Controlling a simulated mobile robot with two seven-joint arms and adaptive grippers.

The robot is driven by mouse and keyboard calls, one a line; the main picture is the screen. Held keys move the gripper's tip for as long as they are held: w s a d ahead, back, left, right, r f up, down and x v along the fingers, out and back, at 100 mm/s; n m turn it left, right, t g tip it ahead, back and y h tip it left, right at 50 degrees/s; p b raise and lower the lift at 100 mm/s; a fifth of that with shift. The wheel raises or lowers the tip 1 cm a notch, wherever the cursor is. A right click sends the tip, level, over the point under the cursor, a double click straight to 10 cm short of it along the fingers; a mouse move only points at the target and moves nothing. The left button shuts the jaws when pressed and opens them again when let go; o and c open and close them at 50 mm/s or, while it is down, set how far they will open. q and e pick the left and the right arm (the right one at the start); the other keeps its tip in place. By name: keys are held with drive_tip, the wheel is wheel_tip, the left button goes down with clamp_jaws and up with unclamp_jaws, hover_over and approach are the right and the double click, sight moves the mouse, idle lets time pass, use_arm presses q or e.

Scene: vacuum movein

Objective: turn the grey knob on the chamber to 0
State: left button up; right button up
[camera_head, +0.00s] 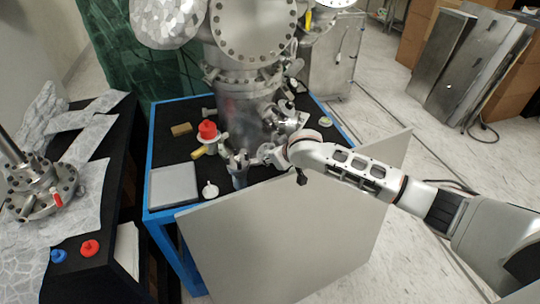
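The metal chamber (246,112) stands upright on a black-topped table with a blue frame. Several small metal fittings (289,112) stick out of its right side. I cannot pick out the grey knob or its marking for certain at this size. My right arm comes in from the right, and its wrist end is close to the chamber's lower front. My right gripper (266,154) is small there and merges with the metal parts around it. I cannot tell whether its fingers are open, shut or touching anything. My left gripper is out of view.
A red knob-like part (208,129), a grey flat box (174,186) and a small white part (210,189) lie on the blue-framed table (152,150). A large grey panel (290,237) stands in front. A black side table (112,185) is at left.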

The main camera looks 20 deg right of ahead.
drive_tip(key=shift+x, duration=1.45)
drive_tip(key=c, duration=1.1)
drive_tip(key=shift+n, duration=0.5)
drive_tip(key=o, duration=1.1)
